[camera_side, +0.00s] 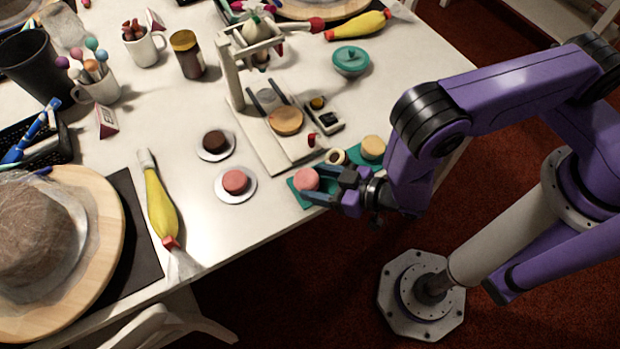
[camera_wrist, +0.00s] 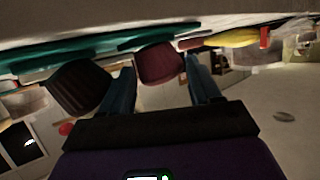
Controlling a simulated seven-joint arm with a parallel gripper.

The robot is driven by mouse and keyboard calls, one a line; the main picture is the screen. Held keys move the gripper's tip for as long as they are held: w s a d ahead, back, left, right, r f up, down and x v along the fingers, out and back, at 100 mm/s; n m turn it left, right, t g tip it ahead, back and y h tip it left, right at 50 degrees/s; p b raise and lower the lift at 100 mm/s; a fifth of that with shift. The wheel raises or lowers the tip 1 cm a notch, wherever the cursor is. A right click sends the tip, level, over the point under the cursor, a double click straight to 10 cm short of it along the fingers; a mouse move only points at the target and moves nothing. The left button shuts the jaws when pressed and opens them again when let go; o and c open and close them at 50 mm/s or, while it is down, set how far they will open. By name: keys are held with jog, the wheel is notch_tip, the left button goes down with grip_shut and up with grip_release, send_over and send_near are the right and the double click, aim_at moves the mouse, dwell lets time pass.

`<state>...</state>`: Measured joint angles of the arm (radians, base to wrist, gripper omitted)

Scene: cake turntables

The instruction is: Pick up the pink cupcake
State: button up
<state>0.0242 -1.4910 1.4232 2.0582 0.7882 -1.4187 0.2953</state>
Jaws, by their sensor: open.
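A pink cupcake (camera_side: 306,179) sits on a teal mat (camera_side: 297,197) at the table's front edge in the side view. My gripper (camera_side: 322,186) is open just right of it, low and pointing left toward it. In the wrist view a dull pink cupcake (camera_wrist: 160,63) shows between and slightly beyond the two blue fingertips, with gaps at its sides. Whether the fingers reach around it is hard to tell. Another pink cupcake (camera_side: 235,181) sits on a white plate (camera_side: 246,196) farther left, away from my gripper.
A yellow cupcake (camera_side: 373,146) on another teal mat stands behind my gripper, close to my arm. A brown cupcake (camera_side: 214,141) sits on a white plate. A press-like stand (camera_side: 262,138) rises behind. A yellow piping bag (camera_side: 160,207) lies left. Bare table lies in front of the plates.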

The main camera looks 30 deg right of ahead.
jog(key=shift+w+f, duration=0.35)
jog(key=shift+w, duration=0.25)
jog(key=c, duration=0.8)
jog(key=shift+c, duration=0.2)
jog(key=shift+r, duration=0.1)
jog(key=shift+r, duration=0.7)
jog(key=s+d+r, duration=0.9)
jog(key=d+r, duration=0.1)
jog(key=r, duration=0.1)
jog(key=shift+s+r, duration=0.25)
jog(key=shift+s, duration=0.15)
